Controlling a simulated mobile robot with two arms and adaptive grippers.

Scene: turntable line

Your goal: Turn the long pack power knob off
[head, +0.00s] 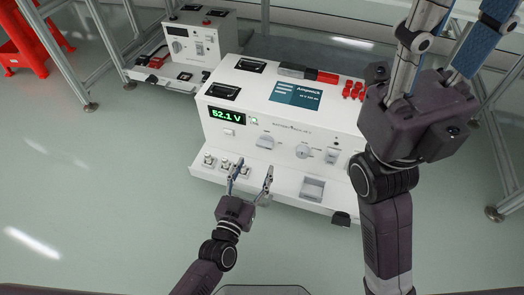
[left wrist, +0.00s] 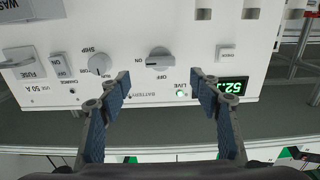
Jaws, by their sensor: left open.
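The long white pack (head: 285,113) stands in the middle of the head view, its green display (head: 226,115) reading 52.1 V. Its power knob (head: 265,142) is a grey bar knob on the front panel. In the left wrist view the knob (left wrist: 160,59) appears upside down, its bar horizontal and its end toward the ON label, with OFF below it. The green LIVE lamp (left wrist: 180,94) is lit. My left gripper (head: 252,175) is open and empty in front of the panel, below the knob, apart from it. My right gripper (head: 458,25) is at the upper right, fingers apart and empty.
Small posts (head: 222,163) stand on the front ledge at left. A smaller white unit (head: 198,45) is behind left. The floor in front is clear.

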